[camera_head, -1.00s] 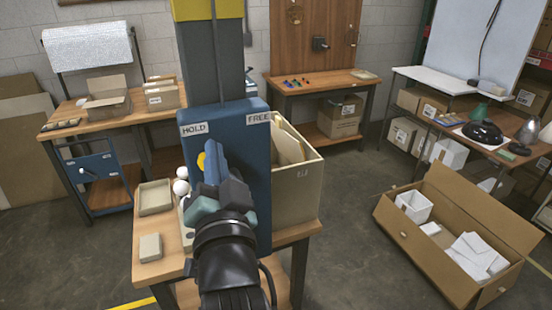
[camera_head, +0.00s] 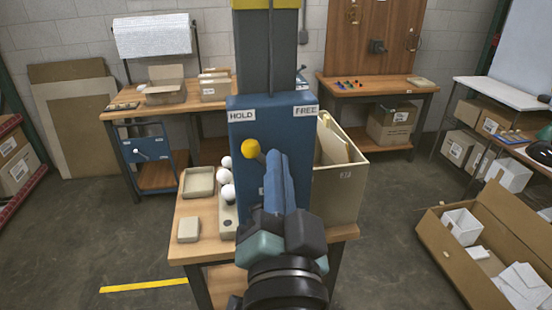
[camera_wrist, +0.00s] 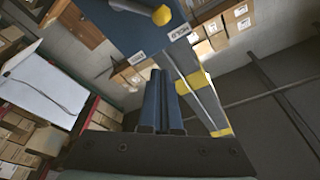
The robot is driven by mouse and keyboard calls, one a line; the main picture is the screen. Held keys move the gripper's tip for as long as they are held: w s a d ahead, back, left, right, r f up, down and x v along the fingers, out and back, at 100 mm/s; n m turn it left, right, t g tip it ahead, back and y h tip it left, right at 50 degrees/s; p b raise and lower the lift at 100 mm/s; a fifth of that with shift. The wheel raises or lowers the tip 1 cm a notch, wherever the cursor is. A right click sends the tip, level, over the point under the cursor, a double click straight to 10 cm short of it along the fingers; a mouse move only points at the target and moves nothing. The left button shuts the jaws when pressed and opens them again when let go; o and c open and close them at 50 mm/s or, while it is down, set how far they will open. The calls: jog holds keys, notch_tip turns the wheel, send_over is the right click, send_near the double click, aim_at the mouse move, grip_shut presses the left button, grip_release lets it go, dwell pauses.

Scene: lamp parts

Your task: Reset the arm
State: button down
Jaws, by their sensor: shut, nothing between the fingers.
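A blue panel box (camera_head: 240,190) stands on the workbench, with a HOLD label (camera_head: 241,115) at its upper left and a FREE label (camera_head: 305,110) at its upper right. A yellow knob (camera_head: 250,147) on a lever sits below the HOLD label. Most of the lever is hidden behind my gripper in the head view. My gripper (camera_head: 276,158) is shut and empty, in front of the panel just right of the knob. In the wrist view the shut fingers (camera_wrist: 168,74) point towards the panel, and the knob (camera_wrist: 161,15) with its grey lever (camera_wrist: 130,5) appears beyond the fingertips, apart from them.
White balls (camera_head: 228,192) sit in a holder left of the panel, with a shallow tray (camera_head: 198,181) and a small beige block (camera_head: 188,229) beside them. A tall beige bin (camera_head: 340,185) stands right of the panel. An open carton (camera_head: 450,245) lies at right.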

jog(key=shift+s+a, duration=0.1)
jog(key=shift+a, duration=0.05)
jog(key=s+d+r+n+t+h, duration=0.1)
jog(key=s+r+n+t, duration=0.2)
jog(key=r, duration=0.9)
jog(key=s+d+r+n+t+h, duration=0.1)
jog(key=s+r+n+t, duration=0.2)
jog(key=r, duration=0.9)
jog(key=shift+s+d+t, duration=0.3)
jog(key=shift+s+t, duration=0.35)
jog(key=shift+t, duration=0.05)
